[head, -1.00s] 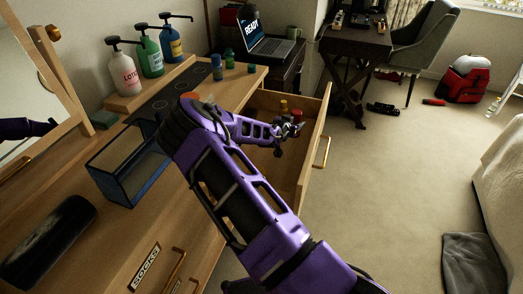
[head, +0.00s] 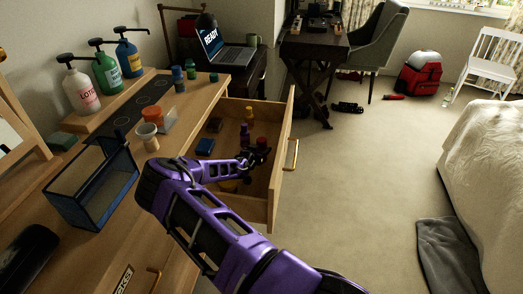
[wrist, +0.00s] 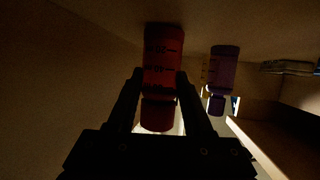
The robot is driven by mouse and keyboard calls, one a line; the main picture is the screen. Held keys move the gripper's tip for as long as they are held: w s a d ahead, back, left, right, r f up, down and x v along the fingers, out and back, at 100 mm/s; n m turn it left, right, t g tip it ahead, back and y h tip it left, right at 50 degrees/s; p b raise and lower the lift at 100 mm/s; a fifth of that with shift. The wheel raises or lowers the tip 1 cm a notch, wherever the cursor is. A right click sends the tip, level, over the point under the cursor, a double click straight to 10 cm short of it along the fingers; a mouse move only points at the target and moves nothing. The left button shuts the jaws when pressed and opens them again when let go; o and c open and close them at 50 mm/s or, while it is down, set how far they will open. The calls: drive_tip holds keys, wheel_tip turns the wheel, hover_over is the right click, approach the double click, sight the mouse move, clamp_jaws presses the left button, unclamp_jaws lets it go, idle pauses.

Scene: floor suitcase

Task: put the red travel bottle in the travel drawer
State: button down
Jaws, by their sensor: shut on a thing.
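The red travel bottle (wrist: 163,50) is between my gripper's fingers (wrist: 160,80) in the wrist view, with graduation marks on its side. My gripper (head: 258,150) is shut on it, down inside the open travel drawer (head: 284,150). In the head view the bottle is small, dark and mostly hidden by the gripper. I cannot tell whether it touches the drawer floor. A purple bottle (head: 244,134) stands beside it to the left in the head view; it shows to the right in the wrist view (wrist: 224,68).
A yellow-capped bottle (head: 250,114), a blue item (head: 205,146) and dark small items lie in the drawer. On the dresser top are a blue-framed clear box (head: 95,190), a white cup (head: 148,137), an orange-lidded container (head: 152,116) and pump bottles (head: 80,90).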

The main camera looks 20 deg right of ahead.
drive_tip(key=shift+f+b, duration=0.25)
drive_tip(key=shift+b, duration=0.1)
drive_tip(key=shift+c, duration=1.5)
unclamp_jaws()
drive_tip(key=shift+r, duration=0.1)
drive_tip(key=shift+r+p, duration=0.15)
drive_tip(key=shift+p, duration=0.15)
drive_tip(key=shift+r, duration=0.2)
drive_tip(key=p+v, duration=0.1)
drive_tip(key=v, duration=0.6)
drive_tip(key=shift+s+a, duration=0.15)
drive_tip(key=shift+s, duration=0.05)
drive_tip(key=shift+w, duration=0.1)
